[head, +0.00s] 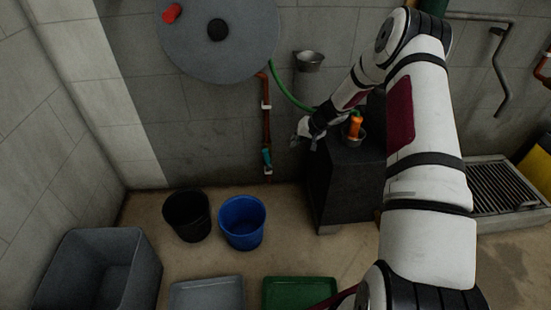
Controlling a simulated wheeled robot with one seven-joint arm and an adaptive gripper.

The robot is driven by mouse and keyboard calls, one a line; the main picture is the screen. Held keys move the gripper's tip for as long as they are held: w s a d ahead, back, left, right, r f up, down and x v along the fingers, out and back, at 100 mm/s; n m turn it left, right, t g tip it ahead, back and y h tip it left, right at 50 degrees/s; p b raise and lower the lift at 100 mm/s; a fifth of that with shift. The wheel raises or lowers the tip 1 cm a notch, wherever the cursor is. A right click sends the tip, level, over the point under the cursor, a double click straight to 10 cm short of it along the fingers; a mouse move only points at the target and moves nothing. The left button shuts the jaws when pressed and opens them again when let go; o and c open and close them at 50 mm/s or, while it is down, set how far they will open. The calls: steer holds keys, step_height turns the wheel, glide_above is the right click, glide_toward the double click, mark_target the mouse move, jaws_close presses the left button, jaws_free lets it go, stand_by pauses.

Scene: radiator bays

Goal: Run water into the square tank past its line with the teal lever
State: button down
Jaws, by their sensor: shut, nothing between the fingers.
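The teal lever (267,158) sits low on a brown pipe that runs down the back wall. It lies roughly along the pipe. My gripper (297,139) is shut and empty, up and to the right of the lever, apart from it in the picture. A grey square-sided tank (153,262) stands on the floor at the lower left. Its inside looks dark; I cannot make out a line or a water level in it. I see no water running from the pipe.
A black bucket (186,214) and a blue bucket (242,222) stand below the pipe. A dark block (345,181) with an orange-handled thing (355,127) in a cup is beside my gripper. Grey (206,296) and green (300,290) trays lie in front. A drain grate (500,187) is at right.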

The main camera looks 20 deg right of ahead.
mark_target(267, 159)
steer(key=a+b+x, duration=0.2)
steer(key=b+x, duration=0.2)
steer(key=x, duration=0.9)
steer(key=shift+a+r, duration=0.15)
steer(key=shift+r, duration=0.15)
steer(key=shift+w, duration=0.15)
steer(key=shift+a+r, duration=0.1)
